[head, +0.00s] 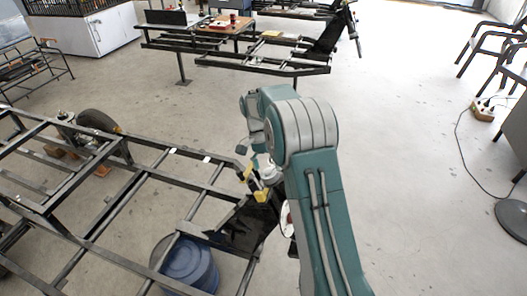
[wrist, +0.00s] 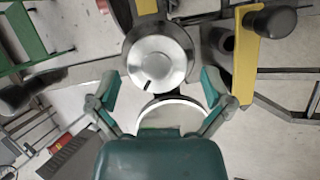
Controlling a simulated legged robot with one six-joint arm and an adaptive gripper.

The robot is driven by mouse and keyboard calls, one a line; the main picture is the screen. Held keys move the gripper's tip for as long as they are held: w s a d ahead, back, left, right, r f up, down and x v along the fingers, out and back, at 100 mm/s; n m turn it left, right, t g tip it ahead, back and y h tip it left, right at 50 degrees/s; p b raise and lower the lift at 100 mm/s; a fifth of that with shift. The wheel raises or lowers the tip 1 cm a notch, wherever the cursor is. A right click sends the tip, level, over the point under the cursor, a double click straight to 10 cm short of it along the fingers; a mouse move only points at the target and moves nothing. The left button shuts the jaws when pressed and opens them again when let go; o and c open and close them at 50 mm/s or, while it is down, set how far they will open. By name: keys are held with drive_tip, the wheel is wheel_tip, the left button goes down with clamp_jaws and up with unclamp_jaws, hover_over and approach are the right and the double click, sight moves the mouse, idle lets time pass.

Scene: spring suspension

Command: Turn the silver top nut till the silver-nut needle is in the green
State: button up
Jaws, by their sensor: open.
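The silver top nut (wrist: 157,66) is a round, shiny disc with a short dark mark on its face, in the upper middle of the wrist view. My gripper (wrist: 159,86) is open, with one teal finger at the nut's lower left and one at its lower right. Visible gaps separate both fingers from the nut. Below the nut a pale round dial (wrist: 178,115) shows partly. My gripper body hides its lower part, and I cannot read a needle. In the head view a white dial with red on it (head: 287,219) shows beside my arm.
A yellow bracket (wrist: 244,55) with a black knob (wrist: 270,21) stands right of the nut. The black frame (head: 130,190) spreads left in the head view, with a blue drum (head: 188,264) below. Open concrete floor (head: 420,170) lies right.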

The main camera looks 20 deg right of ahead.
drive_tip(key=v, duration=1)
wheel_tip(320, 180, up, 8)
drive_tip(key=n+t, duration=0.2)
hover_over(263, 176)
drive_tip(key=s+a+r+n+t, duration=0.1)
drive_tip(key=s+r+n+t, duration=0.3)
drive_tip(key=s, duration=0.6)
drive_tip(key=s+a+f+n+t, duration=0.1)
drive_tip(key=s+t, duration=0.1)
drive_tip(key=s, duration=0.6)
drive_tip(key=s+f+n+t, duration=0.1)
drive_tip(key=s+n+t, duration=0.1)
drive_tip(key=s, duration=0.7)
drive_tip(key=shift+s+a+f+n+t+y, duration=0.2)
drive_tip(key=shift+a+f+n+t+y, duration=0.1)
drive_tip(key=shift+a+t+y, duration=0.15)
drive_tip(key=shift+d, duration=0.1)
idle(1.9)
